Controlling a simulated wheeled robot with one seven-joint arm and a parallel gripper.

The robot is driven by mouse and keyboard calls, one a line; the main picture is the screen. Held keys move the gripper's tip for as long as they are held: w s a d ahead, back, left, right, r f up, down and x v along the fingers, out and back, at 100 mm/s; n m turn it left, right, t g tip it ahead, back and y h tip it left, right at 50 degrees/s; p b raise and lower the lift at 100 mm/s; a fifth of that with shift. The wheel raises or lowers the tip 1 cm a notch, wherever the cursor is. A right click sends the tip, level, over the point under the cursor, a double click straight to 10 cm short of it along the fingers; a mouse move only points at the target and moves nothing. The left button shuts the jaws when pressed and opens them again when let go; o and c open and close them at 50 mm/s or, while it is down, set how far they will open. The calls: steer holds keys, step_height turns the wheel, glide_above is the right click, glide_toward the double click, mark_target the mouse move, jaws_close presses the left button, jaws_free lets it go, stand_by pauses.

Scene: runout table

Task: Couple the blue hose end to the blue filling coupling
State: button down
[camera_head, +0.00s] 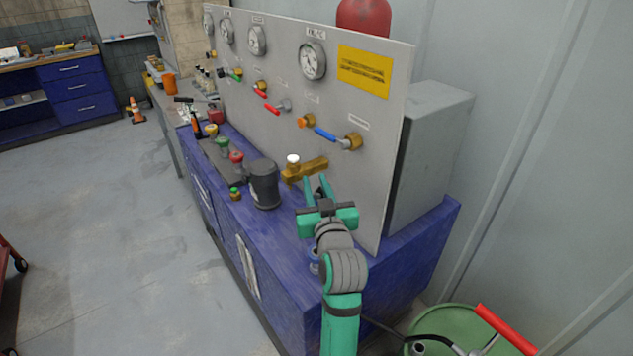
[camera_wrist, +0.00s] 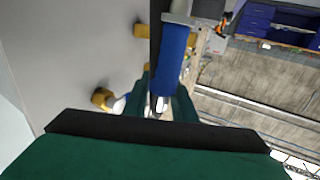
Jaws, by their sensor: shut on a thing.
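My gripper (camera_head: 316,183) reaches over the front corner of the blue bench, close to the panel. In the wrist view its fingers (camera_wrist: 163,92) are closed around a blue cylinder, which I take for the blue hose end (camera_wrist: 173,58), with a dark strip along its left side. The grip hides where it meets the fingers, and I cannot make it out in the head view. On the panel, a blue lever (camera_head: 325,134) sits beside a brass fitting (camera_head: 352,142), above and right of the fingertips. I cannot tell for sure which fitting is the blue filling coupling.
The grey gauge panel (camera_head: 385,110) stands close behind my gripper. A brass block (camera_head: 311,169) and a dark grey canister (camera_head: 264,186) are just beyond the fingers on the blue bench (camera_head: 275,262). A green drum (camera_head: 455,318) is at lower right.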

steer(key=shift+s+a+r, duration=0.1)
steer(key=shift+s, duration=0.45)
steer(key=shift+w+f, duration=0.1)
steer(key=shift+f, duration=5.2)
steer(key=c, duration=1.4)
jaws_free()
steer(key=shift+f, duration=0.1)
steer(key=v, duration=1)
steer(key=shift+s, duration=0.4)
